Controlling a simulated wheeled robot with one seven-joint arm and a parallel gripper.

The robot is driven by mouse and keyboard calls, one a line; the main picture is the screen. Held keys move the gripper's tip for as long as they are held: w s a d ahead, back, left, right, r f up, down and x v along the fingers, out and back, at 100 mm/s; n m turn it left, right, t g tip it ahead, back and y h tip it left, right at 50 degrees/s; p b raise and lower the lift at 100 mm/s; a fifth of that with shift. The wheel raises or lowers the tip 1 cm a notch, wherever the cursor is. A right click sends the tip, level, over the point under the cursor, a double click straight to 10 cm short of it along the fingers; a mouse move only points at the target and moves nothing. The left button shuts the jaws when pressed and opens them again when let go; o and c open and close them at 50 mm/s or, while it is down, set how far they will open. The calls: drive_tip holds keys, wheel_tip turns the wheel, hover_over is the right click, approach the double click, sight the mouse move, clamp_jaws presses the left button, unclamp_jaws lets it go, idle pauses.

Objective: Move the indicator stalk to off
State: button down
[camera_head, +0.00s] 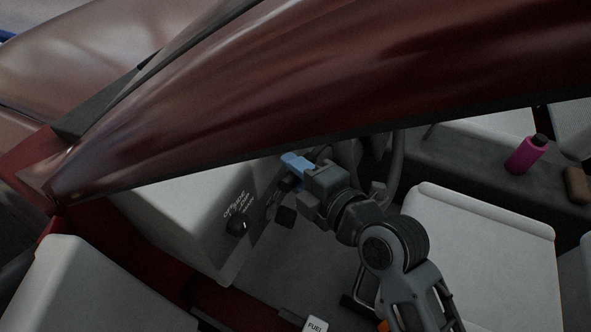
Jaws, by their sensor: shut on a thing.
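My gripper (292,174) reaches into the car from the lower right, with its fingers at the dashboard beside the steering wheel (397,165). It is shut on the indicator stalk, which is mostly hidden by the fingers and the wrist. A light blue piece shows at the gripper's end, and dark parts lie just below it. I cannot make out the stalk's position or any off mark for it.
The dark red roof pillar (300,85) passes close above my gripper. A pale seat (490,255) lies right of my arm. A pink bottle (526,154) and brown item (577,185) stand further right.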

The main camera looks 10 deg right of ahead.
drive_tip(key=shift+f, duration=0.15)
drive_tip(key=f+b, duration=0.1)
drive_tip(key=b, duration=0.2)
drive_tip(key=shift+s+d+f+n+b, duration=0.15)
drive_tip(key=shift+n+b, duration=0.2)
drive_tip(key=shift+n, duration=0.05)
drive_tip(key=f+n+b, duration=0.1)
drive_tip(key=b, duration=0.2)
drive_tip(key=s+d+f+y+b, duration=0.1)
drive_tip(key=b, duration=0.3)
drive_tip(key=shift+f+n+t, duration=0.15)
drive_tip(key=shift+n+t, duration=0.15)
drive_tip(key=shift+n, duration=0.1)
drive_tip(key=c, duration=0.9)
unclamp_jaws()
drive_tip(key=v, duration=0.7)
drive_tip(key=shift+s+d+r+b, duration=0.2)
drive_tip(key=shift+s+b, duration=0.1)
drive_tip(key=shift+b, duration=0.15)
